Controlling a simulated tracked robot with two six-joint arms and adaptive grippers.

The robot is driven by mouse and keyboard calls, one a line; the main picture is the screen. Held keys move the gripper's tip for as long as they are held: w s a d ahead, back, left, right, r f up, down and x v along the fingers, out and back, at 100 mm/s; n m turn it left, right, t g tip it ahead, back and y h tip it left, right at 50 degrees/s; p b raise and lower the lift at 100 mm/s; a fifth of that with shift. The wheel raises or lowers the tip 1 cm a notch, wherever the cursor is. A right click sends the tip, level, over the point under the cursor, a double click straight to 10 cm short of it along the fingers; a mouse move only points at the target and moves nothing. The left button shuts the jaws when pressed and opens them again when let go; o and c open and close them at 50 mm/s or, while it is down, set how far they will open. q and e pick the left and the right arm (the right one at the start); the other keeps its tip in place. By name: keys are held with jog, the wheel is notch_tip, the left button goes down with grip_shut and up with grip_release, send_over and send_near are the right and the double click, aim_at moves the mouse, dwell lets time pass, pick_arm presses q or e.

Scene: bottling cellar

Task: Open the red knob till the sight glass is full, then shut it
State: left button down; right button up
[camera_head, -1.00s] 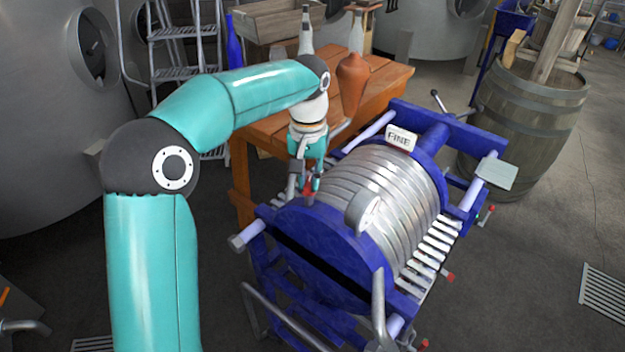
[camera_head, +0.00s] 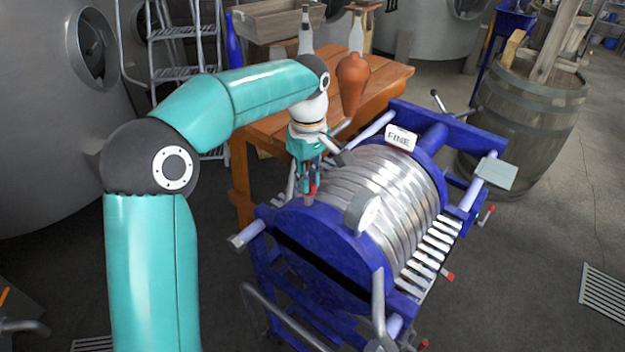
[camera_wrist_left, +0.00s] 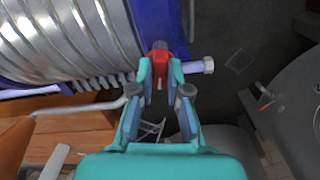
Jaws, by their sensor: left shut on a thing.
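The red knob (camera_head: 309,190) sits on top of the near blue end plate of the plate filter (camera_head: 395,215). My left gripper (camera_head: 309,186) reaches down over it from above and is shut on it. In the left wrist view the red knob (camera_wrist_left: 158,58) shows between the fingertips (camera_wrist_left: 160,72), its sides partly covered by them. I cannot make out the sight glass or its level in either view. My right gripper is not in view.
A round gauge (camera_head: 363,211) stands close to the right of the knob. A sign reading FINE (camera_head: 400,138) is farther back on the filter. Behind stands a wooden table (camera_head: 385,82) with bottles and a brown vessel (camera_head: 352,84). A barrel (camera_head: 527,125) is at right.

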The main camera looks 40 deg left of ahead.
pick_arm(q)
jog(key=shift+n, duration=1.1)
jog(key=c, duration=1.1)
grip_release()
jog(key=shift+c, duration=0.2)
jog(key=shift+r, duration=0.1)
notch_tip(320, 180, up, 12)
jog(key=shift+f, duration=0.2)
